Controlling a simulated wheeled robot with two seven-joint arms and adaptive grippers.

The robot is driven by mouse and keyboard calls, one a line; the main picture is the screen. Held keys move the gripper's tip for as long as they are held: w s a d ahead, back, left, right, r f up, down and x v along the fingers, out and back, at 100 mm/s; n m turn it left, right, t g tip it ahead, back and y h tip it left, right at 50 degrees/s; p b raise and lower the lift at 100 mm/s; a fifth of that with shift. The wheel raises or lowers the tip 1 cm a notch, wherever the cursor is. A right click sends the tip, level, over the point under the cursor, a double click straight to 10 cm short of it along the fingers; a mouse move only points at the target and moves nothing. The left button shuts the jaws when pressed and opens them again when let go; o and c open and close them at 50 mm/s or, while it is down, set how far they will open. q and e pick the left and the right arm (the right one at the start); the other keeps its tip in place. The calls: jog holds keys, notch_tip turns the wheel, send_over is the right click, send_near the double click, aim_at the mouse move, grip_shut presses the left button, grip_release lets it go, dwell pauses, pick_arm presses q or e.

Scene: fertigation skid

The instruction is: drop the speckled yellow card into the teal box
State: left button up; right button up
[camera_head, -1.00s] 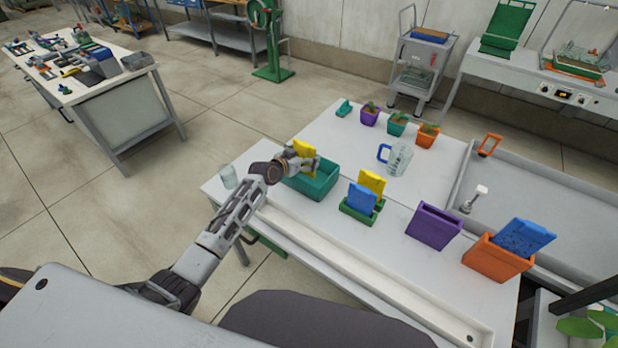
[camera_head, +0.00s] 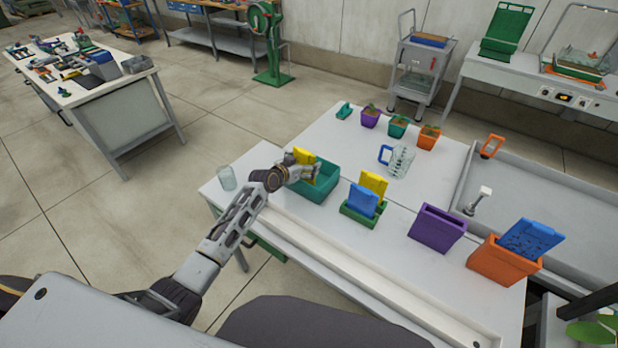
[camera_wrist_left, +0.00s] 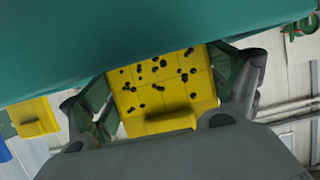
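The speckled yellow card (camera_head: 304,156) stands tilted at the left part of the teal box (camera_head: 322,186), with its top above the rim. In the left wrist view, the card (camera_wrist_left: 150,85) shows black specks and a ledge, and the teal box's wall (camera_wrist_left: 150,30) hides its far end. My left gripper (camera_head: 310,172) is at the box. In the wrist view its fingers are spread on both sides of the card, with gaps beside it, so it looks open. My right gripper is not in view.
A green holder (camera_head: 362,215) with a plain yellow card (camera_head: 374,184) and a blue card (camera_head: 362,202) stands right of the box. A purple box (camera_head: 437,229), an orange box (camera_head: 500,262) and a jug (camera_head: 401,161) stand further right. A glass (camera_head: 227,178) stands left.

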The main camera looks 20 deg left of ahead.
pick_arm(q)
jog(key=shift+o, duration=0.7)
jog(key=shift+s, duration=0.1)
jog(key=shift+s+a, duration=0.1)
jog(key=shift+s, duration=0.05)
jog(key=v, duration=1.1)
jog(key=shift+s+r, duration=0.2)
jog(key=shift+a, duration=0.1)
dwell(0.6)
